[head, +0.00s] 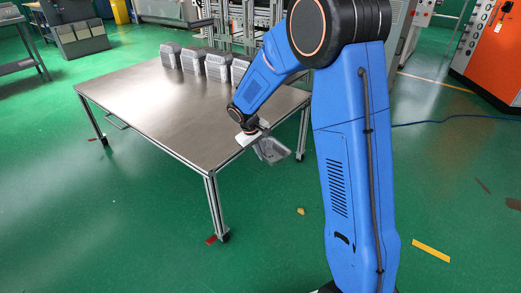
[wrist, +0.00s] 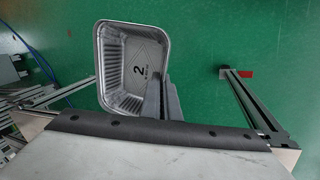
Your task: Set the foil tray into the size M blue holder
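The foil tray (head: 272,151) is silver and rectangular, with a rim and a "2" printed inside its floor. It hangs tilted at my gripper (head: 257,139), out past the table's near right edge and over the green floor. In the wrist view the tray (wrist: 112,60) opens toward the camera, and the gripper fingers (wrist: 161,98) pinch its near wall, one finger inside and one outside. The tray looks empty. No size M blue holder can be made out in either view.
A metal-topped table (head: 160,105) with a mostly bare top stands to the left. Several grey stacks (head: 218,66) line its far edge, partly behind my arm. A table leg (head: 215,205) stands near the front corner. An orange cabinet (head: 490,55) stands at the right.

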